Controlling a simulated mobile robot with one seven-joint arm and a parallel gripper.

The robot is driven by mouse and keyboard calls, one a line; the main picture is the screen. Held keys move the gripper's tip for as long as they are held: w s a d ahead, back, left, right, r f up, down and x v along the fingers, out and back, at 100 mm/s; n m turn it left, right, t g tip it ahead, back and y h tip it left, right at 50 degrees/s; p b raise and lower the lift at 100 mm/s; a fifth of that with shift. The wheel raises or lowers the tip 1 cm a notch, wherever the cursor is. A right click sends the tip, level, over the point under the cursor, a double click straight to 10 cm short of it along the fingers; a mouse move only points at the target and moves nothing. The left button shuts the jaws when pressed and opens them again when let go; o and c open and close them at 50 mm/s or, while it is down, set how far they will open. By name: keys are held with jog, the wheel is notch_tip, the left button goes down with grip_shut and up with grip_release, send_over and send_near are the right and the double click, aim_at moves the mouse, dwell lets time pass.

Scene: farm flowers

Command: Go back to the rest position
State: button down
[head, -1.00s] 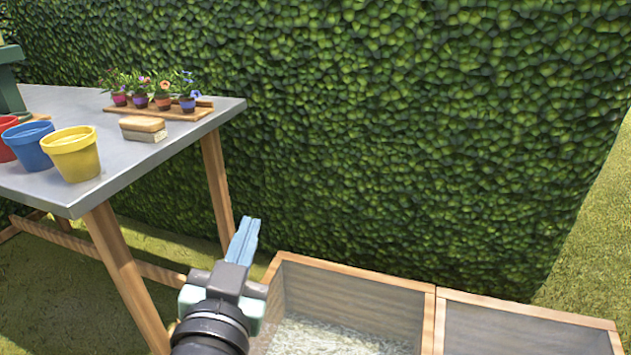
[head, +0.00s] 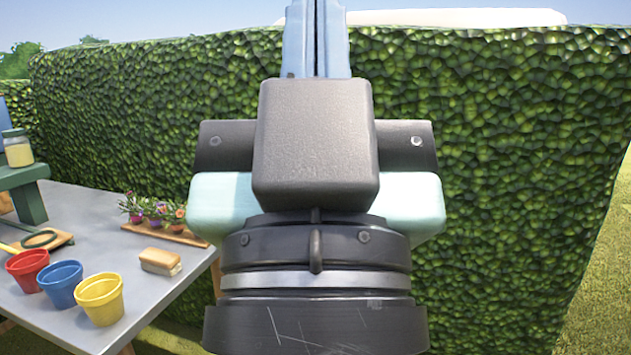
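My gripper (head: 317,38) is raised close in front of the head camera and fills the middle of the view. Its light blue fingers point up and lie side by side with only a thin dark line between them, so it looks shut. Nothing shows between them, but the fingertips reach the top edge of the picture. My gripper is to the right of the work table and clear of everything on it.
The grey table (head: 75,205) at left holds a red pot (head: 27,270), a blue pot (head: 61,284), a yellow pot (head: 100,299), a sponge-like block (head: 160,262) and small potted flowers on a wooden tray (head: 190,238). A hedge (head: 510,150) stands behind.

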notch_tip(320, 180, up, 22)
jog(key=p, duration=1.9)
jog(key=shift+f, duration=0.1)
